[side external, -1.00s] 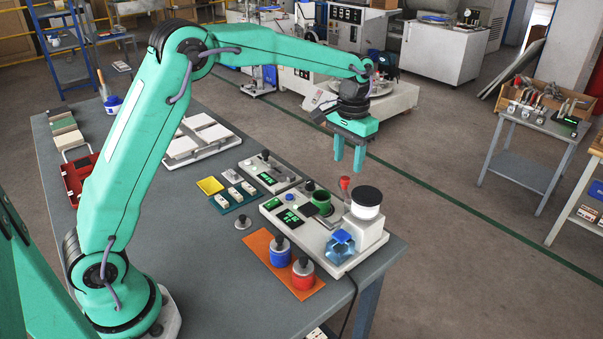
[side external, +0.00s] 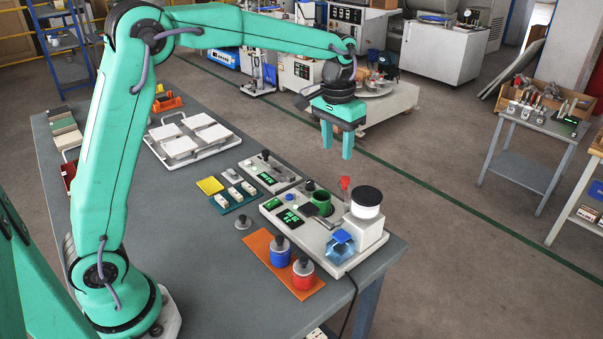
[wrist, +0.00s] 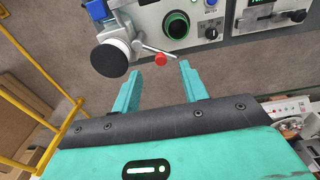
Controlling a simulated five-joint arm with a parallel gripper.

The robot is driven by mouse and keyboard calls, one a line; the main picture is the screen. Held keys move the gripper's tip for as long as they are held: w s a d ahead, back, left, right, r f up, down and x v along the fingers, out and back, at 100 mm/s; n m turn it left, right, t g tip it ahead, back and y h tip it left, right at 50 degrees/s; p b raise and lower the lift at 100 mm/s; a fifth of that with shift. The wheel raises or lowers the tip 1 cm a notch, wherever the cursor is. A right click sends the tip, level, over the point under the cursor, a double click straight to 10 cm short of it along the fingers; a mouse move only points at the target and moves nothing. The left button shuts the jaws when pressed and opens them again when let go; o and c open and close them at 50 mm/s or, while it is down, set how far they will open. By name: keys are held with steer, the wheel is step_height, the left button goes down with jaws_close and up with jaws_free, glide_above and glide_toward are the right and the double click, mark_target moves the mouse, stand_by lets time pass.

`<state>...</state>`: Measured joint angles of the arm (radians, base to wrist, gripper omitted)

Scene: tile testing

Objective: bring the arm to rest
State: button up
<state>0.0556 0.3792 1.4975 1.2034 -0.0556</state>
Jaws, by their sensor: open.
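My gripper (side external: 337,146) is open and empty, fingers pointing down, in the air above and behind the tester in the side external view. In the wrist view my gripper (wrist: 158,82) shows two green fingers apart with nothing between them. The grey tester (side external: 322,225) stands at the table's right end, with a green round cup (side external: 322,203), a black-topped white cylinder (side external: 366,203) and a red-tipped lever (side external: 345,184). In the wrist view the tester (wrist: 207,37) lies beyond the fingertips, with the red lever tip (wrist: 160,59) close to them in the picture.
The grey table (side external: 195,235) carries a white tray of tiles (side external: 192,146), a smaller device (side external: 270,173), and an orange mat (side external: 259,243) with blue (side external: 280,252) and red (side external: 303,273) weights. The air around my gripper looks clear.

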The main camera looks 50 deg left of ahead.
steer(key=s+a+r+t, duration=0.1)
steer(key=s+r, duration=0.2)
steer(key=s, duration=0.4)
steer(key=s+a+r+t, duration=0.1)
steer(key=s+r+t, duration=0.15)
steer(key=s, duration=0.45)
steer(key=s+f+t, duration=0.1)
steer(key=s+f, duration=0.1)
steer(key=s, duration=1.1)
steer(key=shift+s+a+f, duration=0.15)
steer(key=shift+a+f, duration=0.15)
steer(key=shift+a, duration=0.1)
steer(key=shift+t, duration=0.25)
